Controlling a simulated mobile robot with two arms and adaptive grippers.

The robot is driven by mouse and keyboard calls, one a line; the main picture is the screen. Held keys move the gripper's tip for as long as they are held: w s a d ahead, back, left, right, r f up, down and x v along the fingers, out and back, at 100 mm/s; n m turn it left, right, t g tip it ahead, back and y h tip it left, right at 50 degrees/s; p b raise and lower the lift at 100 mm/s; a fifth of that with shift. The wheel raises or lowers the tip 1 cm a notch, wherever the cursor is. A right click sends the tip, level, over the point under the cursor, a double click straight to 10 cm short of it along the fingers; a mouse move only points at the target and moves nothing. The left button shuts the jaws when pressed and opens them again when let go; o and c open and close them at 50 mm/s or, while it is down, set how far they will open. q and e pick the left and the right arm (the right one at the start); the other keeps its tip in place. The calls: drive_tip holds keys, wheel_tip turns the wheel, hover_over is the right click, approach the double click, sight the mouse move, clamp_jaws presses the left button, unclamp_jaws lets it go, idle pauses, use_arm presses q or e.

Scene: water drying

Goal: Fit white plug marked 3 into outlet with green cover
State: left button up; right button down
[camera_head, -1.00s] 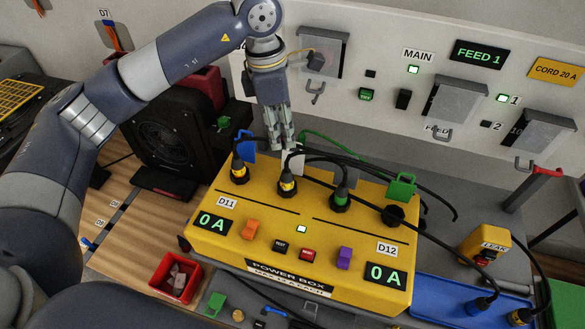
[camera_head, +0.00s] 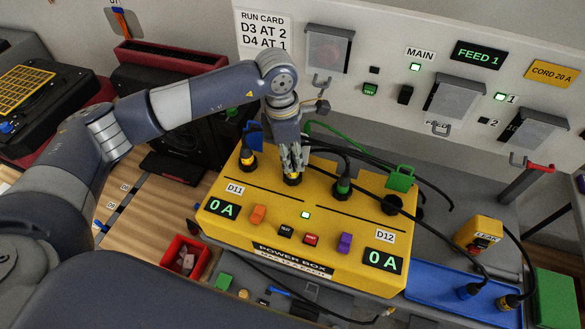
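The power box (camera_head: 300,226) has a row of black outlets along its top. The green cover (camera_head: 400,178) stands raised behind the rightmost outlet (camera_head: 393,205), which looks empty. A black plug with a green band (camera_head: 342,187) sits in the third outlet. I cannot make out a white plug marked 3. My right gripper is not in view.
A yellow-banded plug (camera_head: 248,160) stands in the leftmost outlet by a blue cover (camera_head: 253,134). Black cables cross the box's right side. The panel (camera_head: 390,35) rises behind. A red bin (camera_head: 186,257) and blue tray (camera_head: 440,290) flank the box.

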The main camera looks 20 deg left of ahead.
use_arm(q)
clamp_jaws()
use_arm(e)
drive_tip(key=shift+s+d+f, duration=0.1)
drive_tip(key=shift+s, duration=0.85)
use_arm(q)
drive_tip(key=shift+r, duration=0.15)
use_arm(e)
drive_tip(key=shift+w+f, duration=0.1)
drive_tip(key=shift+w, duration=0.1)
